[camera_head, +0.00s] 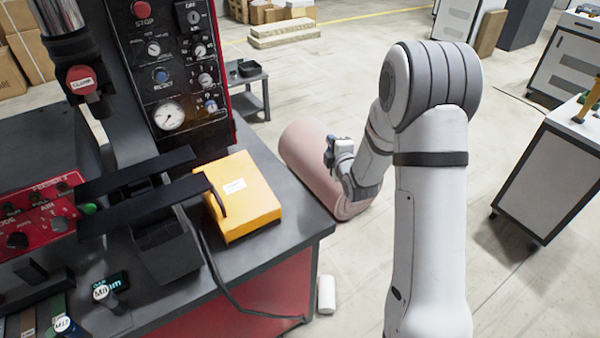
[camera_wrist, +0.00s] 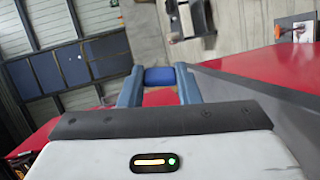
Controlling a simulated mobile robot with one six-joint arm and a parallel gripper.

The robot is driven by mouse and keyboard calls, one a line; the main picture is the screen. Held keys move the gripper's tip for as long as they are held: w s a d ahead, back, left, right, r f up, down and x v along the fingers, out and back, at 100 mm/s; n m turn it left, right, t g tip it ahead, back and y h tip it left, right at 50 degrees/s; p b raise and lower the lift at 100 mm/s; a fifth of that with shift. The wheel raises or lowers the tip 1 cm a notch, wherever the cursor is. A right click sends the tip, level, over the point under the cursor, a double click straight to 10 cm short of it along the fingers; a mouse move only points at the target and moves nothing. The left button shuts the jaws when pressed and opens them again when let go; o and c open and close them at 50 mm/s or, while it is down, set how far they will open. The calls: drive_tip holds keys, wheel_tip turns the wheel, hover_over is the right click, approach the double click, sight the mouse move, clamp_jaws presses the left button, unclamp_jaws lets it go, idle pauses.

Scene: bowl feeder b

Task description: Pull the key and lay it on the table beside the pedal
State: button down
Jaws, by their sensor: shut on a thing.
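My gripper (camera_head: 330,152) is off the right edge of the table (camera_head: 313,205), in front of the pink roll. In the wrist view its two blue-grey fingers (camera_wrist: 159,84) are shut on a small blue block-like piece (camera_wrist: 159,76). It may be the key, but its shape is mostly hidden. The yellow pedal box (camera_head: 247,192), with a white label and a black cable, sits on the table near its right edge, left of my gripper. A round switch (camera_head: 194,17) is on the black control panel (camera_head: 150,85).
A pink roll (camera_head: 305,145) lies on the floor beyond the table edge. Black bars (camera_head: 140,190) reach over the table toward the pedal box. The red control box (camera_head: 40,215) is at the left. A narrow bare strip of tabletop lies right of the pedal box.

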drive_tip(key=s+a+f+n+g+p, duration=0.2)
drive_tip(key=s+a+g+p, duration=0.4)
drive_tip(key=s, duration=0.5)
drive_tip(key=shift+a+n+g, duration=0.9)
drive_tip(key=shift+a+g, duration=0.3)
drive_tip(key=shift+g, duration=0.4)
drive_tip(key=shift+w+f, duration=0.1)
wheel_tip(320, 180, down, 7)
drive_tip(key=b, duration=0.7)
drive_tip(key=shift+d, duration=0.1)
drive_tip(key=shift+f+b, duration=1)
drive_tip(key=shift+b, duration=0.05)
drive_tip(key=c, duration=1)
unclamp_jaws()
